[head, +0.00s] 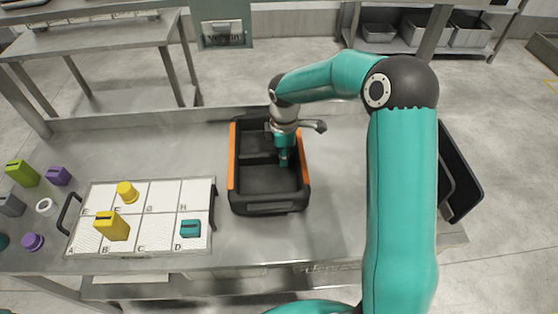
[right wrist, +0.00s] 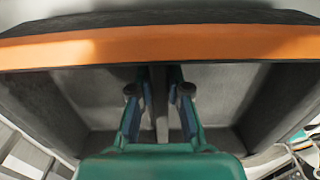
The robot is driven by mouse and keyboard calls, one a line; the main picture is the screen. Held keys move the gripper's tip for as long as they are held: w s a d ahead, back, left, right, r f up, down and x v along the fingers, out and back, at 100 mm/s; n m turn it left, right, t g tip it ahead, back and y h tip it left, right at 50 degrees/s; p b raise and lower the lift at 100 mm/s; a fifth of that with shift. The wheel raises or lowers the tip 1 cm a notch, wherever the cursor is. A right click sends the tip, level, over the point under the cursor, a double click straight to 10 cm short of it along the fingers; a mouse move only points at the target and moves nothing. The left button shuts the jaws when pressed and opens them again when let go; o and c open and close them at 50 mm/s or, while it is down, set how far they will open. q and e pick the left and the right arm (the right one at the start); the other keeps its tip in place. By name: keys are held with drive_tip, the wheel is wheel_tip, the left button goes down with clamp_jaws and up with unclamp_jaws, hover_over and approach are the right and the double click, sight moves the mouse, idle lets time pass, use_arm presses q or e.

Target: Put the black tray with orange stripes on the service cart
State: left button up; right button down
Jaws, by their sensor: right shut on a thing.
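The black tray with orange stripes (head: 268,208) appears to rest on the steel table, right of the lettered board. It has a divider across its middle and looks empty. My right gripper (head: 284,162) reaches down into it from above. In the right wrist view, its fingers (right wrist: 160,105) are shut on the tray's central divider, with the orange stripe (right wrist: 160,46) of one side wall beyond. A black, rimmed surface (head: 461,175) stands beyond the table's right end, partly hidden by my right arm; it may be the service cart's top. My left gripper is out of view.
The lettered board (head: 146,188) holds a yellow cup (head: 127,193), a yellow block (head: 111,226) and a teal block (head: 190,229). Several coloured pieces lie at the table's left end. A steel table (head: 90,40) and a rack (head: 430,48) stand behind.

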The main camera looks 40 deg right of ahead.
drive_tip(key=shift+f, duration=0.8)
drive_tip(key=c, duration=1.1)
unclamp_jaws()
drive_tip(key=shift+c, duration=0.2)
drive_tip(key=shift+r, duration=0.1)
